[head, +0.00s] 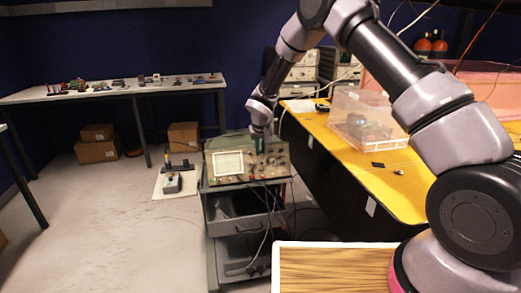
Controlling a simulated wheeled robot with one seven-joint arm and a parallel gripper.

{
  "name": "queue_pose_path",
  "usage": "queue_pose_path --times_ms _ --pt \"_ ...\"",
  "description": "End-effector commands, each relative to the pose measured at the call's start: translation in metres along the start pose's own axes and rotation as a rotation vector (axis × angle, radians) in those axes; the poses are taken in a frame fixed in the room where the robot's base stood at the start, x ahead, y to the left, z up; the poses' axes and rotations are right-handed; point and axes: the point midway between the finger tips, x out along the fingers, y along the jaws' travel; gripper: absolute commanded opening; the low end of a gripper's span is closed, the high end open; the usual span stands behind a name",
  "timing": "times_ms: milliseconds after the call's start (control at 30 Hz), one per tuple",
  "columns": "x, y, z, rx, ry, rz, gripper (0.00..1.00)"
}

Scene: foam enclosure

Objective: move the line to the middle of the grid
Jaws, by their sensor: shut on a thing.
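An oscilloscope (247,157) sits on top of a grey cart, its front facing me. Its pale lit screen with the grid (228,163) is on the left of the front panel; the line on it is too small to make out. My gripper (260,146) points down at the upper right part of the panel, right of the screen. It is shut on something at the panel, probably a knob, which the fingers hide. Leads hang from the lower front of the oscilloscope.
The grey cart (207,222) has open shelves with gear. A yellow table (395,190) with a clear plastic box (362,112) stands right. A white table (120,91) with small items is back left. Cardboard boxes (97,150) lie on the floor, which is clear at left.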

Motion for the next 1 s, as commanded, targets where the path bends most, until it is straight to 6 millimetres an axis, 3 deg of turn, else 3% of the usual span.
queue_pose_path --times_ms 367,1000 --pt "0.0 -0.006 0.001 -0.107 0.004 0.12 0.0" --pt "0.004 -0.016 0.005 -0.483 0.019 0.562 0.0"
